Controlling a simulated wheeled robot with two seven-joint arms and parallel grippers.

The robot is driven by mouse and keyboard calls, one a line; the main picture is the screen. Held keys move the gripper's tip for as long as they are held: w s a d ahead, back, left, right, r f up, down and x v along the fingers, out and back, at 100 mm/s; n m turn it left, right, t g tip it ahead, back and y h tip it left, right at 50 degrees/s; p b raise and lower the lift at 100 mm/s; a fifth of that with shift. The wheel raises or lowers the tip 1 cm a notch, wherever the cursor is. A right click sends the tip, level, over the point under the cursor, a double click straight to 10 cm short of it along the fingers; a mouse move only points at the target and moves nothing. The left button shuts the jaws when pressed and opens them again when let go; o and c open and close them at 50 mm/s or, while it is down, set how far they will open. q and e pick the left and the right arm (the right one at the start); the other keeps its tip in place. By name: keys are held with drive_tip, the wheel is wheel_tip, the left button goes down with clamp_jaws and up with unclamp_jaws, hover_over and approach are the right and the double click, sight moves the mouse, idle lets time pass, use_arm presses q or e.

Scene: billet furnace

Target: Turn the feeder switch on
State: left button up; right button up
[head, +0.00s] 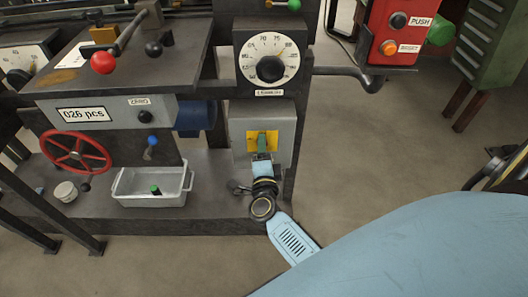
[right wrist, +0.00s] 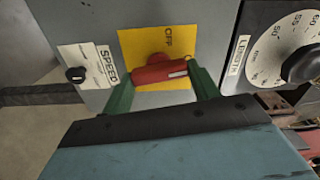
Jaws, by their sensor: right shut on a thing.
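The feeder switch has a yellow plate (head: 273,136) on a grey box (head: 240,118) below the dial. In the right wrist view, its red handle (right wrist: 160,74) lies across the yellow plate (right wrist: 135,45), with a slight tilt. Lettering that looks like OFF is printed on the plate beside the red hub. My right gripper (head: 262,145) reaches the switch from below in the head view. In the right wrist view, its green fingers (right wrist: 165,80) are shut on the red handle, one at each end. The handle is mostly hidden in the head view. My left gripper is not in view.
A white dial (head: 267,60) sits above the switch box, with a crank handle (head: 350,75) to its right. A grey bin (head: 150,200) and a red handwheel (head: 75,151) are at left. A red button box (head: 397,30) stands at upper right. Open floor lies right of the machine.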

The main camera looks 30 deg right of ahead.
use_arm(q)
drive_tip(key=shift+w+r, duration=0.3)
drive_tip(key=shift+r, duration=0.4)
use_arm(e)
drive_tip(key=shift+f+m, duration=0.15)
drive_tip(key=shift+m, duration=0.85)
drive_tip(key=o, duration=1)
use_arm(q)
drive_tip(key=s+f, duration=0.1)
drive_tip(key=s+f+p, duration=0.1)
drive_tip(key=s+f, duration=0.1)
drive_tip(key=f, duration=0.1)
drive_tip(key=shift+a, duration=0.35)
use_arm(e)
drive_tip(key=v, duration=1.3)
drive_tip(key=shift+s+a, duration=0.1)
drive_tip(key=shift+s, duration=0.15)
